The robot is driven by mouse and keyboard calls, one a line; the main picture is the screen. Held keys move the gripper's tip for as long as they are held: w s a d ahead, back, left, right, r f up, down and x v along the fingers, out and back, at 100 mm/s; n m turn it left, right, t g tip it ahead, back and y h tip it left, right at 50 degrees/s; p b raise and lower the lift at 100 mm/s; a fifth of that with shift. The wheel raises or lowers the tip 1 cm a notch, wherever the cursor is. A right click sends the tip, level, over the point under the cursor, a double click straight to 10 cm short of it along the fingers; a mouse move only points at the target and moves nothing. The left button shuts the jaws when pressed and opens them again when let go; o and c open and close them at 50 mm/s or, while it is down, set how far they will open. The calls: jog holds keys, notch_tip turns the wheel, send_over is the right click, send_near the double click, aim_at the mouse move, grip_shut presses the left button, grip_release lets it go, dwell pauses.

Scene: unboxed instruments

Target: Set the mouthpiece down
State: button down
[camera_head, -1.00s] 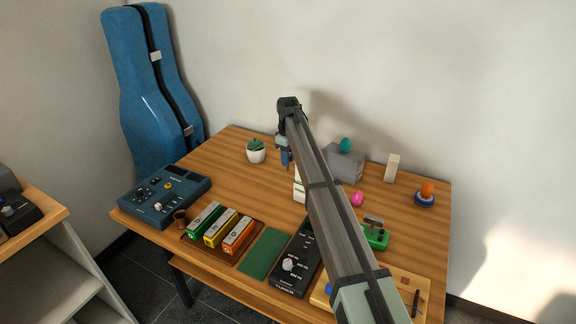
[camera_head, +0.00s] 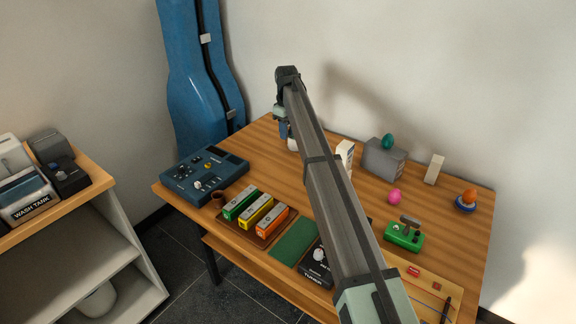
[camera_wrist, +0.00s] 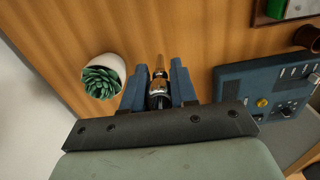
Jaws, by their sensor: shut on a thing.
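The mouthpiece (camera_wrist: 158,72), a small dark piece with a light metal band and a tan tip, is between the two blue fingers of my gripper (camera_wrist: 159,84) in the wrist view. My gripper is shut on it, above the wooden table (camera_wrist: 205,35). In the head view my gripper (camera_head: 283,129) is at the table's back left, and my arm hides much of the area behind it. I cannot make out the mouthpiece there. The gap between mouthpiece and tabletop is hard to judge.
A potted succulent (camera_wrist: 102,78) is close beside my gripper. A blue mixer-like device (camera_head: 205,175), a small brown cup (camera_head: 218,199), several coloured boxes (camera_head: 255,211) and a green mat (camera_head: 293,242) line the front left. A grey block (camera_head: 385,158) stands at the back right.

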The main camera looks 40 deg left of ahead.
jog(key=shift+w+a+m, duration=0.1)
jog(key=shift+w+m, duration=0.2)
jog(key=shift+m, duration=0.6)
jog(key=shift+f+m, duration=0.1)
jog(key=shift+m, duration=0.2)
notch_tip(320, 180, down, 10)
jog(key=shift+r, duration=0.15)
jog(key=c, duration=0.9)
grip_release()
notch_tip(320, 180, up, 12)
